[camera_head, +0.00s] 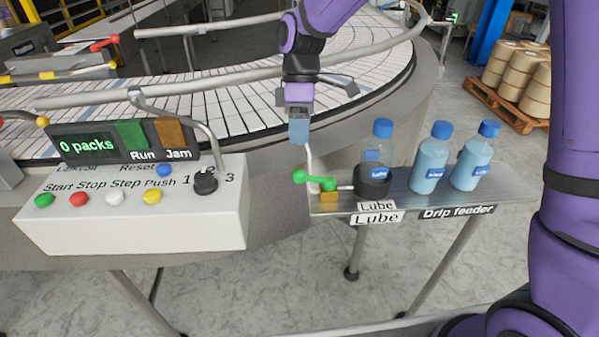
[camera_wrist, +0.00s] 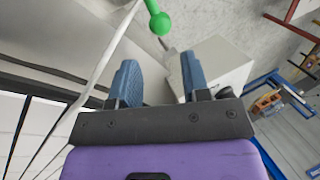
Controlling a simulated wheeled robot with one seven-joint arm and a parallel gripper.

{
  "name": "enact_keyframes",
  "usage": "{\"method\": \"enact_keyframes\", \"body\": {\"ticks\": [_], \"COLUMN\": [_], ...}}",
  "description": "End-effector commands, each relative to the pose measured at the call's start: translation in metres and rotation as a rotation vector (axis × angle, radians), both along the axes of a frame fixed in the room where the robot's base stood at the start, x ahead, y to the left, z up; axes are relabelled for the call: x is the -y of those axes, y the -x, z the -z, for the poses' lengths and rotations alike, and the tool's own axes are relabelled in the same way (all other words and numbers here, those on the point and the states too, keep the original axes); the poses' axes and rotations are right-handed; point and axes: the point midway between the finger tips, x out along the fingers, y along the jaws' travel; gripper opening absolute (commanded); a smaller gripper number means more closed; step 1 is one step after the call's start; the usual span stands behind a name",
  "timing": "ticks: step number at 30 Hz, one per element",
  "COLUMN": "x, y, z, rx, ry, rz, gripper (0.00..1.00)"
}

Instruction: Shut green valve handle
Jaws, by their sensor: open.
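Three bottles with blue caps, such as the middle bottle (camera_head: 431,158), stand on the shelf (camera_head: 408,203) right of the handle. A white control panel (camera_head: 130,225) with buttons and a dial is at left. The curved conveyor (camera_head: 240,95) runs behind.

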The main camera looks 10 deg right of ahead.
Motion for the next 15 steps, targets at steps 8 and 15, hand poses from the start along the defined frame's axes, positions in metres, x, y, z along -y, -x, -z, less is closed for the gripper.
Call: {"method": "enact_keyframes", "body": {"ticks": [8, 15], "x": [-0.001, -0.004], "y": [0.017, 0.029], "z": [0.045, 0.078], "rx": [-0.004, -0.002], "ry": [0.003, 0.002], "rz": [0.001, 0.000], "gripper": [0.43, 0.43]}}
